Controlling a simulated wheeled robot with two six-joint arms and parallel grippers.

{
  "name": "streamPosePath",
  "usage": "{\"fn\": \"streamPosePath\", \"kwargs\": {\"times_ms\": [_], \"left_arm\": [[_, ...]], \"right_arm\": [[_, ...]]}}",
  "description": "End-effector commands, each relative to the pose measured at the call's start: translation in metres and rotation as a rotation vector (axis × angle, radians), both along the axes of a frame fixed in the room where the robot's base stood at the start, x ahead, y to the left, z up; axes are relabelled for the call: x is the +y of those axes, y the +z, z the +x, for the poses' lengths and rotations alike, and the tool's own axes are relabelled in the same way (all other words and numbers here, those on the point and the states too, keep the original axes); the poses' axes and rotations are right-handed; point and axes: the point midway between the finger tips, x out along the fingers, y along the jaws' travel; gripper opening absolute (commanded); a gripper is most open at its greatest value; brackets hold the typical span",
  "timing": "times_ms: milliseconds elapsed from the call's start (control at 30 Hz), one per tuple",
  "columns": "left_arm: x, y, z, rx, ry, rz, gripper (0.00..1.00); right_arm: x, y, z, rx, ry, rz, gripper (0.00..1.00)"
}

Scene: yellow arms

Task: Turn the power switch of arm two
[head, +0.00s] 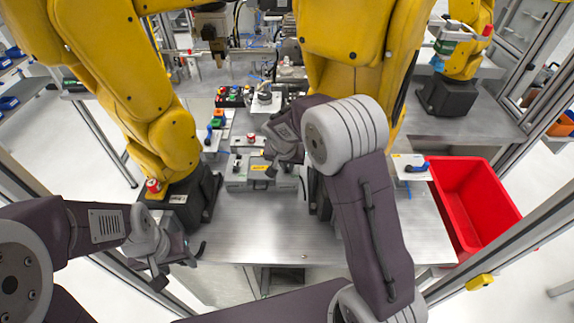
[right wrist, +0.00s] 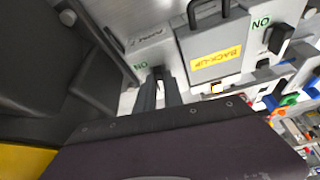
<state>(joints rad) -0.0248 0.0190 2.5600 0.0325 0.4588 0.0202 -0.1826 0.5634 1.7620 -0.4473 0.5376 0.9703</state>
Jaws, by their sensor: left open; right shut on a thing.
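The grey control box (head: 237,186) sits on the table between the yellow arms. In the right wrist view its panel (right wrist: 153,52) carries two green ON labels, upside down. A black switch (right wrist: 277,38) stands by the label at the right. My right gripper (head: 271,171) reaches down to the box; in the right wrist view its fingers (right wrist: 158,76) are shut at the left label, on a power switch they mostly hide. I cannot read which arm this switch belongs to. My left gripper (head: 190,258) is open and empty at the table's front left edge.
Large yellow robot arms (head: 170,140) stand left, behind and right of the box. In the right wrist view a raised grey block with a BACK-UP label (right wrist: 216,64) and black handle lies beside the fingers. A red bin (head: 470,205) stands at the right. The front table is clear.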

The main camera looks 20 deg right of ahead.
Motion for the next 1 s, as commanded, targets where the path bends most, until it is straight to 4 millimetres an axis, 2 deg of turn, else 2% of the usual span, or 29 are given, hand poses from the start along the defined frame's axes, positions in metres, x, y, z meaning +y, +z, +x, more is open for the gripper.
{"fn": "streamPosePath", "kwargs": {"times_ms": [33,600,633,700,1000], "left_arm": [[0.0,0.0007,0.0,0.0,0.0,0.0,0.5],[0.0,0.0008,0.0,0.0,0.0,0.0,0.5],[0.0,0.0008,0.0,0.0,0.0,0.0,0.5],[0.0,0.0008,0.0,0.0,0.0,0.0,0.5],[0.0,0.0003,0.0,0.0,0.0,0.0,0.5]], "right_arm": [[-0.0006,0.0049,0.0039,-0.015,0.013,0.001,0.0],[0.0,0.0056,0.0047,-0.017,0.039,0.002,0.0],[0.0,0.0056,0.0047,-0.017,0.039,0.002,0.17],[0.0,0.0053,0.0043,-0.016,0.039,0.001,0.34],[0.0004,0.0034,0.0016,-0.007,0.037,0.001,0.34]]}}
